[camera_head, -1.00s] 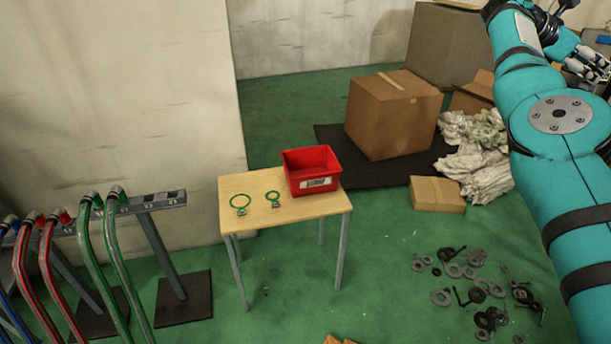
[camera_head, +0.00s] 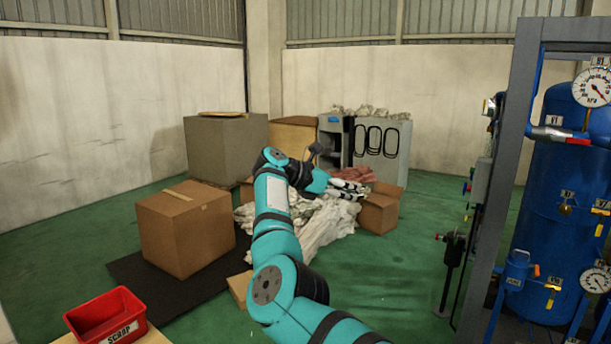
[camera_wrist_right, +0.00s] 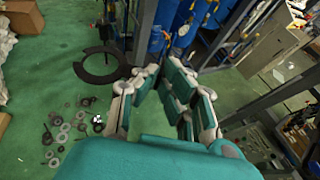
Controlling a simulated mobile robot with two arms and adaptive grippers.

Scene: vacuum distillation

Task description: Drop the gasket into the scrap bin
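The red scrap bin (camera_head: 107,319), labelled SCRAP, stands on the wooden table at the lower left of the head view. Its visible inside looks empty. My right gripper (camera_head: 350,188) is far beyond it, above the white crumpled heap. In the right wrist view its fingers (camera_wrist_right: 178,84) are spread apart, with nothing seen between them. A dark flat ring (camera_wrist_right: 84,72) shows left of the fingers, partly covered by one. I cannot tell whether it is the gasket, on the floor or nearer. My left gripper is out of view.
A cardboard box (camera_head: 187,232) stands on a dark mat. A grey cabinet (camera_head: 391,166) with black oval loops stands at the back. A blue tank (camera_head: 552,210) in a grey frame stands at right. Several small rings (camera_wrist_right: 62,138) lie on the green floor.

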